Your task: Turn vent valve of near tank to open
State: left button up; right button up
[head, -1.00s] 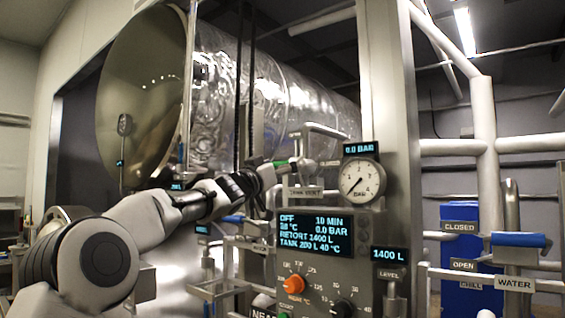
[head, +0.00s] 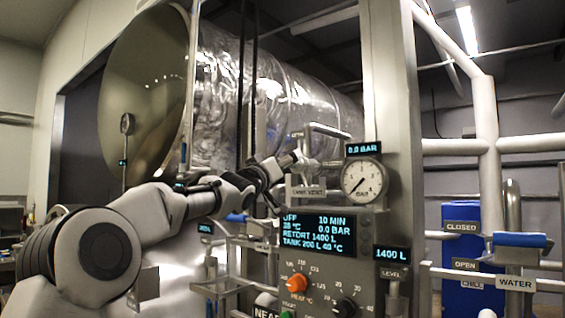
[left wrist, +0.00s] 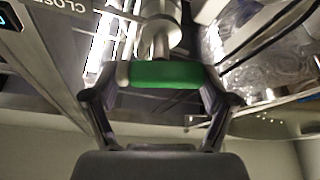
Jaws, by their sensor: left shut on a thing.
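The vent valve has a green handle (left wrist: 166,74), seen in the left wrist view lying crosswise between my left gripper's fingers (left wrist: 160,88). The fingers are closed on its two sides. A pipe stem rises behind it. A "CLOSED" label (left wrist: 72,5) is partly visible at the top left of the wrist view. My right gripper is in neither view.
Below the valve is the control panel (head: 318,233) with display and knobs. A pressure gauge (head: 362,180) reading 0.0 bar and a steel post (head: 395,110) stand close to the right. The large steel retort (head: 270,90) is behind.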

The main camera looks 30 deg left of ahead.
pick_arm(q)
jog(key=n+y, duration=0.1)
jog(key=n, duration=0.1)
jog(key=shift+n, duration=0.3)
jog(key=shift+f+n+g+y+b, duration=0.15)
jog(key=shift+n+g+y+b, duration=0.15)
jog(key=shift+n+y+b, duration=0.35)
jog(key=n+b, duration=0.1)
jog(key=b, duration=0.1)
jog(key=n+g+b, duration=0.1)
jog(key=n+b, duration=0.1)
jog(key=n+y+b, duration=0.1)
jog(key=b, duration=0.1)
jog(key=shift+w+a+f+n, duration=0.1)
jog(key=shift+w+f+n, duration=0.1)
jog(key=shift+f+n, duration=0.15)
jog(key=shift+w+r+n+g+y, duration=0.1)
jog(key=shift+r+n+g+y, duration=0.15)
jog(key=shift+n+g, duration=0.2)
jog(key=shift+r+n+p, duration=0.1)
jog(key=shift+n+p, duration=0.35)
jog(key=shift+n, duration=0.2)
jog(key=n+g+p, duration=0.1)
jog(key=n, duration=0.1)
jog(key=shift+n+y, duration=0.3)
jog(key=shift+n, duration=0.1)
jog(key=shift+n+g+p, duration=0.75)
jog(key=shift+n+p, duration=0.25)
jog(key=shift+n, duration=0.5)
jog(key=shift+f, duration=0.2)
